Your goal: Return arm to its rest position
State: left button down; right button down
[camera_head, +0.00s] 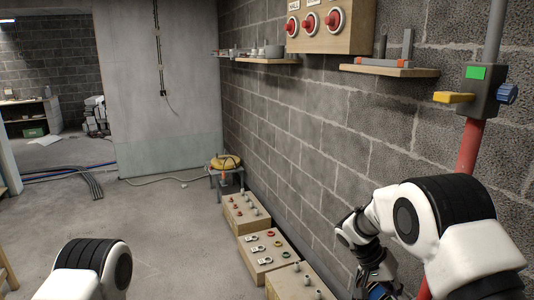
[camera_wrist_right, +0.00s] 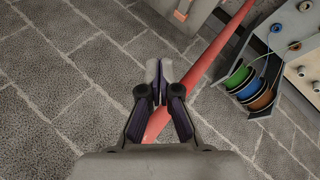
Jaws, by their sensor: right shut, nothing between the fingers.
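My right arm, white with black joints, reaches in from the right side of the head view, bent downward close to the block wall. Its gripper is at the bottom edge there and mostly cut off. In the right wrist view my right gripper (camera_wrist_right: 158,72) has its fingertips together, with nothing between them. The wall and the red pipe (camera_wrist_right: 212,62) show beyond the fingers. My left arm shows only as a white and black joint at the bottom left of the head view; its gripper is out of the picture.
The red pipe (camera_head: 468,150) runs down the wall from a grey box (camera_head: 480,90) with a yellow handle, close by my right arm. Green, blue and orange reels (camera_wrist_right: 250,87) sit at the wrist view's right. Wooden boxes (camera_head: 262,254) line the wall's foot. Floor at left is open.

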jog(key=s+f+n+g+y, duration=0.2)
jog(key=s+f, duration=0.8)
jog(key=f, duration=0.4)
jog(key=s+a+f+n+y+b, duration=0.15)
jog(key=s+f, duration=0.25)
jog(key=s, duration=0.5)
jog(key=s+a+f+y, duration=0.2)
jog(key=s+a+f, duration=0.15)
jog(key=s, duration=0.55)
jog(key=s+a+f+n+y, duration=0.15)
jog(key=s+f, duration=0.25)
jog(key=s, duration=0.6)
jog(key=w+n+t, duration=0.1)
jog(key=w+t, duration=0.1)
jog(key=w+n+t, duration=0.1)
jog(key=w+t, duration=0.2)
jog(key=shift+w+d+n, duration=0.1)
jog(key=shift+w+n, duration=0.1)
jog(key=shift+n, duration=0.1)
